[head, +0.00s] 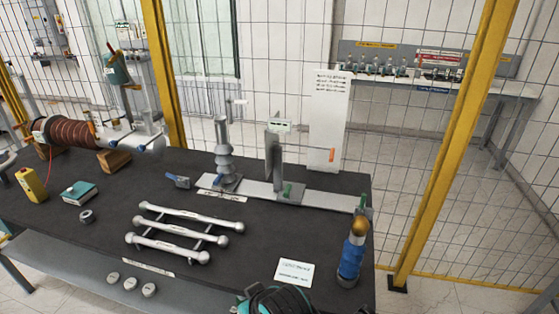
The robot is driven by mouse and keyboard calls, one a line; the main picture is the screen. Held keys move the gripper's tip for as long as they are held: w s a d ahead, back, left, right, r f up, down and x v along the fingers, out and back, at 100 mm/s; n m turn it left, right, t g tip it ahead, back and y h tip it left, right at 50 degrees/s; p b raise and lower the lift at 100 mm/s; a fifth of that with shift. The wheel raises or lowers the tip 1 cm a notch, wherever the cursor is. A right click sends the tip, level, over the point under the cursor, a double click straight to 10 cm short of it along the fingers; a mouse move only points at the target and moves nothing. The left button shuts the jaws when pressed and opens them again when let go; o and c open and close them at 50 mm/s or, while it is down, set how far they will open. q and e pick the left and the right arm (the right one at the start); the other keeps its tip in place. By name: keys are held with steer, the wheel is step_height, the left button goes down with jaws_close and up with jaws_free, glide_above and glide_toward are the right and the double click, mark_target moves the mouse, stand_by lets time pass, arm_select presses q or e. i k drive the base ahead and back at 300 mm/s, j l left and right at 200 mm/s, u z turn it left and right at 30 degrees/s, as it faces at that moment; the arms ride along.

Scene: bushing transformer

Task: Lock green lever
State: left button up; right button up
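A small green lever-like part (287,190) stands on the grey base plate at the foot of the tall grey upright (273,157). A second small green part (362,202) sits at the right end of the white rail (325,200). I cannot tell from this distance which is the task's lever, or whether either is locked. A grey ribbed post (223,155) stands at the left end of the rail.
Three silver rods (185,230) lie on the dark table (100,220). A blue bushing with a brown top (350,258) stands at the right edge, near a white card (294,272). A teal and black object (275,300) is cut off at the bottom. Mesh fencing stands behind.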

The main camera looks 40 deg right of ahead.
mark_target(360, 212)
steer(key=z, duration=1.9)
steer(key=i+l+z, duration=0.15)
steer(key=l+z, duration=0.25)
steer(key=i+l+z, duration=0.2)
steer(key=z, duration=0.2)
